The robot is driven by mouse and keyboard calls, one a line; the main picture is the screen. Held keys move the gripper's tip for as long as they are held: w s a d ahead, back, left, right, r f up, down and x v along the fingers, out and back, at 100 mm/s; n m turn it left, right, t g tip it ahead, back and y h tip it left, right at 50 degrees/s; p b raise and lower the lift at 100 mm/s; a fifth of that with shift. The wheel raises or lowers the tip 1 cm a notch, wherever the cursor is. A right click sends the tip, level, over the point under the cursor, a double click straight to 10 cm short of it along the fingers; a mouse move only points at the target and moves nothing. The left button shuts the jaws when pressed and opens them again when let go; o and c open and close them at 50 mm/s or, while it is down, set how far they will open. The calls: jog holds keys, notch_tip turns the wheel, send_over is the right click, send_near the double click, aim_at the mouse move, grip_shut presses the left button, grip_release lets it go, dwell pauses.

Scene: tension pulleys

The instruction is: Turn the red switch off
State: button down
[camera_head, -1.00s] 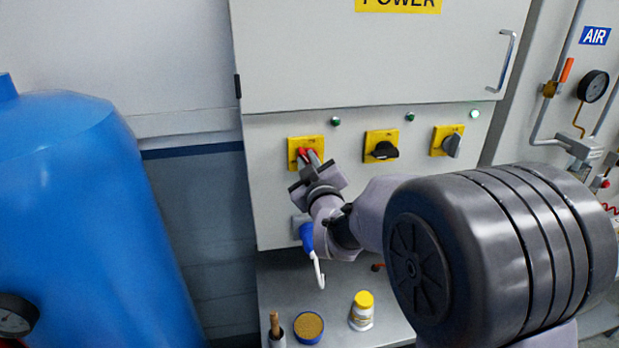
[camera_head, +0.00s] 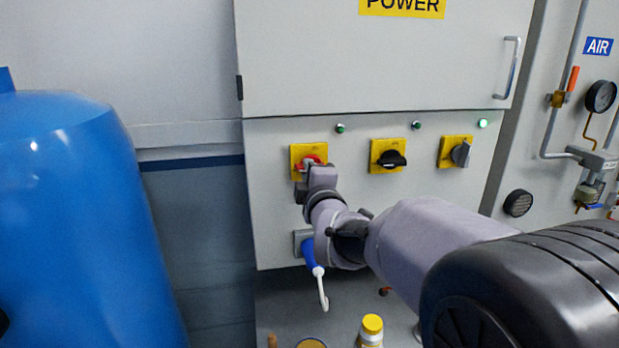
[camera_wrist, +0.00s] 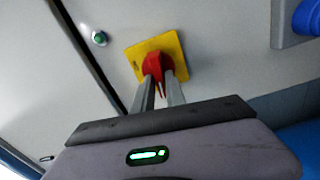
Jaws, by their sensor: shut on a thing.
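The red switch (camera_head: 306,162) sits on a yellow square plate (camera_head: 297,151) at the left of the row on the grey power cabinet. My gripper (camera_head: 313,166) is at the switch and covers part of it in the head view. In the wrist view the red switch (camera_wrist: 154,64) lies between the two finger ends, and my gripper (camera_wrist: 160,78) is shut on its handle. The yellow plate (camera_wrist: 171,42) shows around it. The plate's markings are too small to read.
A blue plug (camera_head: 311,257) is below my wrist. A blue tank (camera_head: 75,220) stands left. A yellow-capped bottle (camera_head: 371,328) is on the ledge below.

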jog(key=shift+n, duration=0.6)
jog(key=c, duration=1.4)
grip_release()
jog(key=shift+o, duration=0.2)
jog(key=v, duration=1.7)
jog(key=shift+s, duration=0.25)
jog(key=shift+d, duration=0.1)
